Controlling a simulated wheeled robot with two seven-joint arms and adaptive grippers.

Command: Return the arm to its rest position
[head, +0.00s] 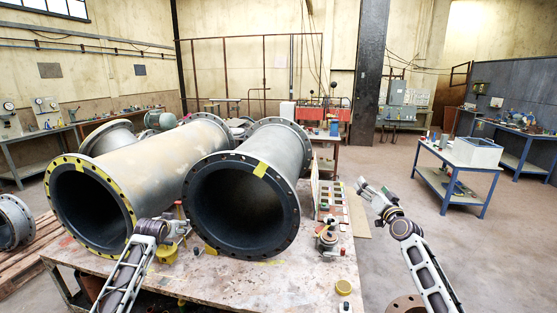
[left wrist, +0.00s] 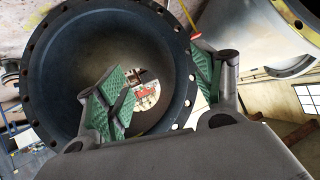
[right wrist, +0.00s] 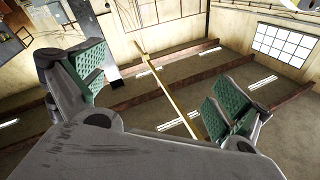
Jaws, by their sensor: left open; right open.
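My left arm comes in at the lower left of the head view. Its gripper (head: 180,228) is in front of the flanges of the two large pipes. In the left wrist view my left gripper (left wrist: 160,88) has its green-padded fingers apart with nothing between them; a dark pipe mouth is behind them. My right arm comes in at the lower right of the head view. Its gripper (head: 368,190) is in the air just right of the worktable. In the right wrist view my right gripper (right wrist: 157,92) is open and empty, with walls and beams behind it.
A grey pipe with a black lining (head: 240,205) and a pipe with a yellow-marked flange (head: 128,207) lie on the worktable (head: 225,283). A small device with a red-topped part (head: 327,237) stands near its right edge. A blue-legged cart (head: 433,182) stands right.

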